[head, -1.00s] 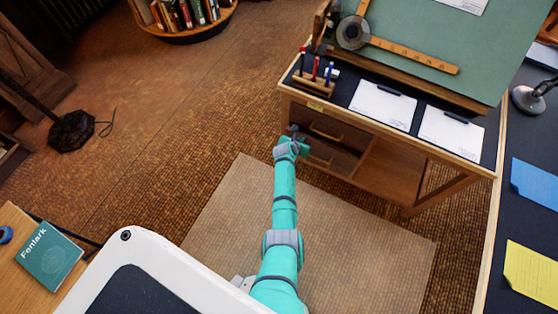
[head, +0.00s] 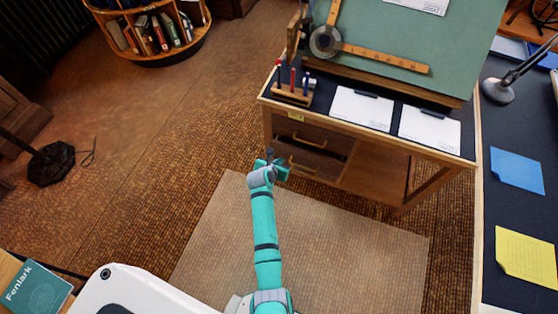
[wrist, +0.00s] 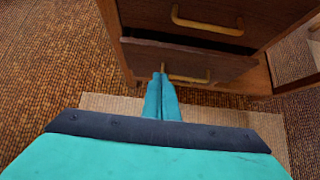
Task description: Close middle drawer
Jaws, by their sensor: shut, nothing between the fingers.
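The wooden desk (head: 375,172) has two visible drawers under its left side. The upper drawer (wrist: 150,14) has a brass handle and looks flush. The drawer below it (wrist: 215,66) has a dark gap along its top edge and appears to stand out a little. It also shows in the head view (head: 327,163). Whether another drawer lies lower is hidden. My gripper (wrist: 161,70) is shut and empty, its fingertips close to the lower front, left of its handle (wrist: 190,78). I cannot tell if they touch. In the head view my gripper (head: 271,154) is at the drawers' left side.
A pen holder (head: 292,93) and white pads (head: 362,108) lie on the desk top beneath a green drafting board (head: 400,50). An open shelf space is right of the drawers. A pale mat (head: 330,250) covers the floor in front. A dark side table (head: 510,220) stands at the right.

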